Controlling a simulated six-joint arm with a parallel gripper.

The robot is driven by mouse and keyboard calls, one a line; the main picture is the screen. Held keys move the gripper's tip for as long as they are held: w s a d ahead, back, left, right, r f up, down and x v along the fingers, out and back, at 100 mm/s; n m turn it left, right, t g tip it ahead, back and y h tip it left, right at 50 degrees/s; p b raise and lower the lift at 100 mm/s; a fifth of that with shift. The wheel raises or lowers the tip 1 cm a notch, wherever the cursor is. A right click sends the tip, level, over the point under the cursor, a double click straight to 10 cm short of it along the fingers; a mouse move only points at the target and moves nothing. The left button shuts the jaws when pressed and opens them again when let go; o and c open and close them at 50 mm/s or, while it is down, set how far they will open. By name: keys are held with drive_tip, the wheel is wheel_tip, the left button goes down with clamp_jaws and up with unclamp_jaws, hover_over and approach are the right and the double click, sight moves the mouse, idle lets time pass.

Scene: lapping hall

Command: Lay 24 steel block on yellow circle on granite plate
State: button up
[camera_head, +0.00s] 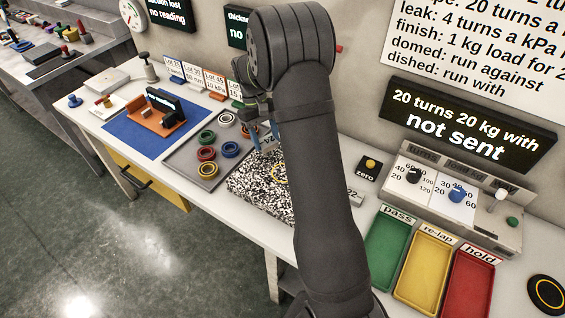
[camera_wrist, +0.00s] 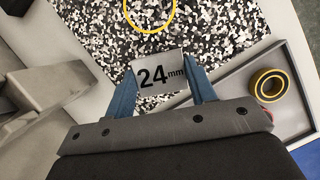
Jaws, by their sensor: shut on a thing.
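The 24 steel block (camera_wrist: 160,76), a light grey piece marked "24 mm", is held between the two blue fingers of my gripper (camera_wrist: 165,92). In the head view the block (camera_head: 269,137) shows partly, with my gripper (camera_head: 264,136) above the far side of the granite plate. The speckled black and white granite plate (camera_head: 250,185) is partly hidden behind my arm. The yellow circle (camera_head: 278,173) on it is half covered by my arm. In the wrist view the yellow circle (camera_wrist: 150,28) lies beyond the block, apart from it, cut by the top edge.
A grey tray (camera_head: 183,157) with several coloured rings stands left of the plate. Another steel block marked "22" (camera_head: 354,196) lies right of my arm. Green (camera_head: 388,245), yellow (camera_head: 424,268) and red (camera_head: 468,285) trays stand at the right. A blue mat (camera_head: 125,128) lies further left.

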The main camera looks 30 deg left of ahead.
drive_tip(key=s+d, duration=0.1)
drive_tip(key=d, duration=0.1)
drive_tip(key=s+d, duration=0.1)
drive_tip(key=d, duration=0.2)
drive_tip(key=s+d, duration=0.1)
drive_tip(key=d, duration=0.2)
drive_tip(key=shift+s, duration=0.15)
drive_tip(key=shift+f, duration=1.75)
drive_tip(key=shift+f, duration=0.1)
drive_tip(key=o, duration=1.4)
drive_tip(key=v, duration=1.2)
